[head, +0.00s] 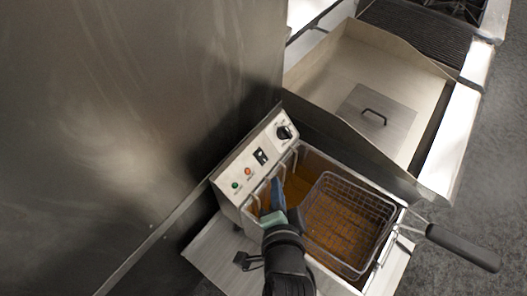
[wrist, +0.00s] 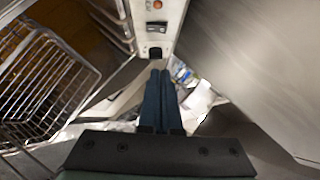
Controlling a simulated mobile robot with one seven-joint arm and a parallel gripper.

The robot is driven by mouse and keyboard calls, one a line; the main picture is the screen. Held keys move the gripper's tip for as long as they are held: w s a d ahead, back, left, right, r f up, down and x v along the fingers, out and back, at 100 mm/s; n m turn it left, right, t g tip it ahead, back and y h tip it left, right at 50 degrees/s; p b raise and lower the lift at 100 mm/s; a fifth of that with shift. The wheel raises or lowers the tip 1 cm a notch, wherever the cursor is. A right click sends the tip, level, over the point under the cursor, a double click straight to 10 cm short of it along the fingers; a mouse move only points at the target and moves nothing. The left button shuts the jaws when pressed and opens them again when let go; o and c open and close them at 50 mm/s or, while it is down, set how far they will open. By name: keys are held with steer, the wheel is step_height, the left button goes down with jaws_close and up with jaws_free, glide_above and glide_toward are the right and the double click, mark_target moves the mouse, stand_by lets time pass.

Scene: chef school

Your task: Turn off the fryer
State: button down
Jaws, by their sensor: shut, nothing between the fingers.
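The fryer (head: 322,160) is a metal box of brown oil in the middle of the head view. Its sloped control panel (head: 262,140) carries a green light (head: 236,185), a red-orange light (head: 248,171), a black rocker switch (head: 261,156) and a black knob (head: 285,132). My gripper (head: 277,183) is shut and empty, with blue fingers over the oil tank's panel side. In the wrist view, the fingertips (wrist: 160,72) point toward the panel, just below the dark knob (wrist: 155,52) in the picture. The rocker switch (wrist: 157,27) and orange light (wrist: 157,5) show above. Contact cannot be told.
A wire basket (head: 345,218) sits in the fryer, its black handle (head: 463,248) sticking out right. It is also at the left of the wrist view (wrist: 42,82). A metal wall (head: 130,100) stands close behind the panel. A metal basin with a lid (head: 375,118) adjoins.

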steer(key=shift+w, duration=0.1)
steer(key=p, duration=0.2)
glide_toward(261, 152)
steer(key=w+d, duration=0.3)
steer(key=shift+w+a+f+p, duration=0.35)
steer(key=shift+w+a+f, duration=0.55)
steer(key=shift+w, duration=0.15)
steer(key=shift+w+a+f, duration=0.3)
steer(key=shift+a+f, duration=0.15)
steer(key=shift+a+f, duration=0.1)
steer(key=shift+a, duration=0.05)
steer(key=shift+w+a, duration=0.1)
steer(key=shift+a, duration=0.1)
